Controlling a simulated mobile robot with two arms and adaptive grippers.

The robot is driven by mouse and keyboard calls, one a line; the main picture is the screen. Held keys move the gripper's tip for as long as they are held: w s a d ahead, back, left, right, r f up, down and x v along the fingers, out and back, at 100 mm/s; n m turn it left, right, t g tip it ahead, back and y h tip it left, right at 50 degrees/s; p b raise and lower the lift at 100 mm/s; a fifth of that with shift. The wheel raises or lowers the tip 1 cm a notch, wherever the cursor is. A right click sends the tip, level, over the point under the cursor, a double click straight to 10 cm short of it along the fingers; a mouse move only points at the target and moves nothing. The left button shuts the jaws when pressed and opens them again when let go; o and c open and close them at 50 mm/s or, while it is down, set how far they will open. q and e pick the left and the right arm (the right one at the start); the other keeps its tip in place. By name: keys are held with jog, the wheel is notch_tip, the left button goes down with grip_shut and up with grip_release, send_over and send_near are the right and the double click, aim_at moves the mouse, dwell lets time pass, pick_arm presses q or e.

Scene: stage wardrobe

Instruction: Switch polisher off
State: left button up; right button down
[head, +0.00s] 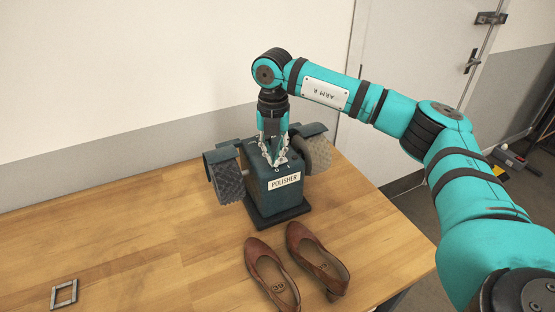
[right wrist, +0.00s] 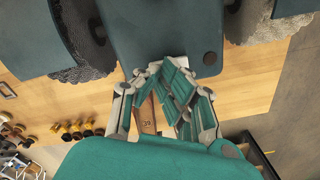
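The polisher (head: 262,187) is a dark teal box on a dark base on the wooden table, with a white "POLISHER" label on its front and a grey brush wheel under a hood on each side. My right gripper (head: 275,163) points down at the polisher's top, its fingertips at or just above the surface. The right wrist view shows the polisher's top (right wrist: 160,30) just beyond the fingertips (right wrist: 168,66). My left gripper is out of view.
A pair of brown shoes (head: 268,272) stands on the table (head: 150,240) in front of the polisher. A small metal frame (head: 64,293) lies at the front left. The table's left part is otherwise clear. A white door (head: 415,60) stands behind on the right.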

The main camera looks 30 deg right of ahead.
jog(key=shift+f, duration=0.1)
jog(key=shift+w+r+p, duration=0.1)
jog(key=shift+r+p, duration=0.6)
jog(key=shift+r, duration=0.2)
jog(key=shift+r+p, duration=1)
jog(key=shift+r, duration=0.55)
